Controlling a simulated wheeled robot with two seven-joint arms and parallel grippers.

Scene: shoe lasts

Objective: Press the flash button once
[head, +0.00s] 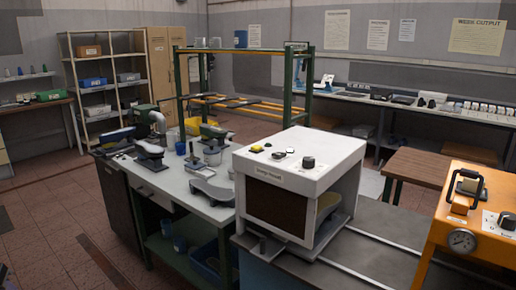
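A white box-shaped machine (338,160) stands on the grey bench in the middle of the head view. It has a dark front opening (276,206) and a small label (269,176) that is too small to read surely. On its top are a yellowish button (256,148), a dark round control (279,155), a pale round control (290,150) and a black knob (308,162). I cannot tell which one is the flash button. Neither of my grippers shows in this view.
A worktable (178,184) with green tools is left of the white machine. A green rack (288,88) and shelves (98,58) stand behind. The red floor (50,220) at left is mostly clear.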

